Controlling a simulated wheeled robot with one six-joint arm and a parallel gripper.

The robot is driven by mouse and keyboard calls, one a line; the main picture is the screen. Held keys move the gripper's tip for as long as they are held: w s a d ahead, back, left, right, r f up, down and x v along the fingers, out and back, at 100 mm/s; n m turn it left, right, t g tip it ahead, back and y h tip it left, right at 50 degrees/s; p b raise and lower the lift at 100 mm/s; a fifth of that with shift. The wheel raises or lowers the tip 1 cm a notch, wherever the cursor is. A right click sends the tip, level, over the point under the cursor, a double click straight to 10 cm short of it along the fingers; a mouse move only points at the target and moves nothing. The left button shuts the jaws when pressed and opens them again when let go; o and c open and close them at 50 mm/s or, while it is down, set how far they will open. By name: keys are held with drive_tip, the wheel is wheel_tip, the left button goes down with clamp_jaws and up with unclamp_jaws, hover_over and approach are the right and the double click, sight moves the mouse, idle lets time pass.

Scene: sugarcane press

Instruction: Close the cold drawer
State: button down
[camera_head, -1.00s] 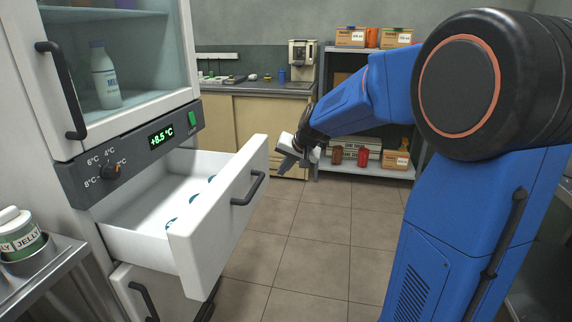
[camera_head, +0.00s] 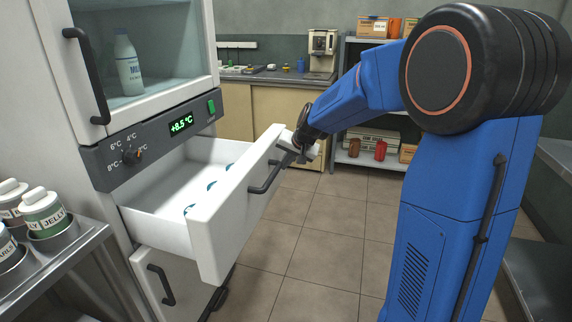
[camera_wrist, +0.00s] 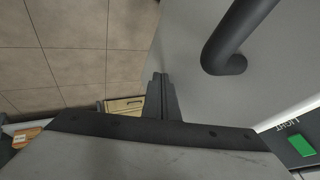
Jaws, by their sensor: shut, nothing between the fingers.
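The cold drawer (camera_head: 231,236) is pulled out of the white fridge, below its control panel (camera_head: 140,147). Some small teal-marked items (camera_head: 213,186) lie inside it. Its dark handle (camera_head: 265,184) is on the front face and also shows in the wrist view (camera_wrist: 226,50). My gripper (camera_head: 297,158) is at the right end of the drawer front, close to the handle. In the wrist view my shut, empty fingers (camera_wrist: 159,92) point along the drawer front (camera_wrist: 190,30). I cannot tell whether they touch it.
A glass-doored compartment with a milk bottle (camera_head: 128,62) is above the drawer, and a lower drawer (camera_head: 165,285) is beneath. A metal rack with jelly jars (camera_head: 44,212) stands at left. Tiled floor (camera_head: 320,230) is clear in front. Shelves and a counter (camera_head: 262,110) stand behind.

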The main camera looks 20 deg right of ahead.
drive_tip(key=w+a, duration=0.5)
drive_tip(key=a, duration=0.2)
drive_tip(key=w+a, duration=0.5)
drive_tip(key=a, duration=0.2)
drive_tip(key=w+a, duration=0.5)
drive_tip(key=a, duration=0.2)
drive_tip(key=shift+w+a, duration=0.1)
drive_tip(key=shift+w, duration=0.1)
drive_tip(key=shift+w+a+r, duration=0.1)
drive_tip(key=shift+w+a, duration=0.15)
drive_tip(key=shift+a, duration=0.2)
drive_tip(key=shift+r, duration=0.1)
